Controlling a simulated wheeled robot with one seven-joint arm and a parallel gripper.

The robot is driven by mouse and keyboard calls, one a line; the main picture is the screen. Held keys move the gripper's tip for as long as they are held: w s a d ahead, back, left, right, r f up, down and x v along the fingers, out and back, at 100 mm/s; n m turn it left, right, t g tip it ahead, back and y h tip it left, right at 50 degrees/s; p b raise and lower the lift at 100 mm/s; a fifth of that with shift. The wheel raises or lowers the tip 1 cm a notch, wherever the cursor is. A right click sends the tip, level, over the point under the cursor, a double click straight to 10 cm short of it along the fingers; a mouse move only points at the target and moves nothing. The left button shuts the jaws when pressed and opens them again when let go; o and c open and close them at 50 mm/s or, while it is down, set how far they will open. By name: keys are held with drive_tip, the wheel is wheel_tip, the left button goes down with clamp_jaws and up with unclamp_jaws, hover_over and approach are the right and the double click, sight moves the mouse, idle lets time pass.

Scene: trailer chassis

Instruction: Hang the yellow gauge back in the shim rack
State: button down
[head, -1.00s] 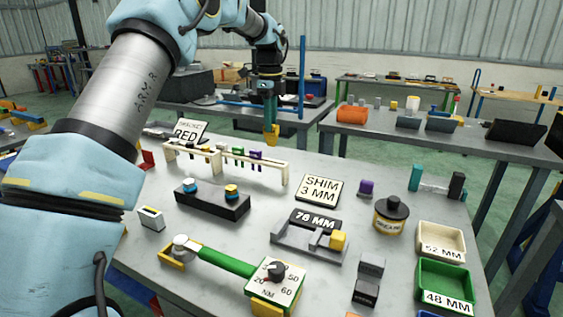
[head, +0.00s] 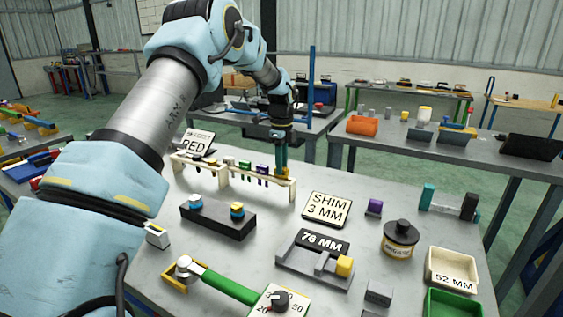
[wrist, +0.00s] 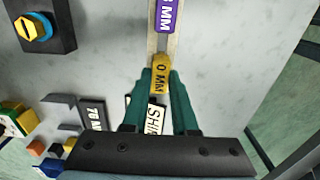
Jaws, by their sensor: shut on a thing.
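My gripper (head: 281,160) is at the right end of the cream shim rack (head: 290,190), pointing down. In the wrist view its green fingers (wrist: 160,95) are shut on the yellow gauge (wrist: 160,74), whose label ends in "0 MM". The gauge is at the rack's rail (wrist: 162,43), past a purple gauge (wrist: 168,15) that sits on the same rail. In the head view the held gauge is mostly hidden among fingers and rack. I cannot tell whether it touches the rail. Green, purple and other gauges hang along the rack (head: 262,171).
A "SHIM 3 MM" sign (head: 326,208) lies right of the rack. A black block with blue and yellow knobs (head: 218,218) is in front. A "RED" sign (head: 197,144) stands behind the rack's left end. Bare tabletop lies between rack and sign.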

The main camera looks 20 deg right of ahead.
drive_tip(key=shift+f, duration=0.3)
drive_tip(key=shift+f, duration=0.25)
drive_tip(key=c, duration=0.7)
unclamp_jaws()
drive_tip(key=shift+r, duration=0.1)
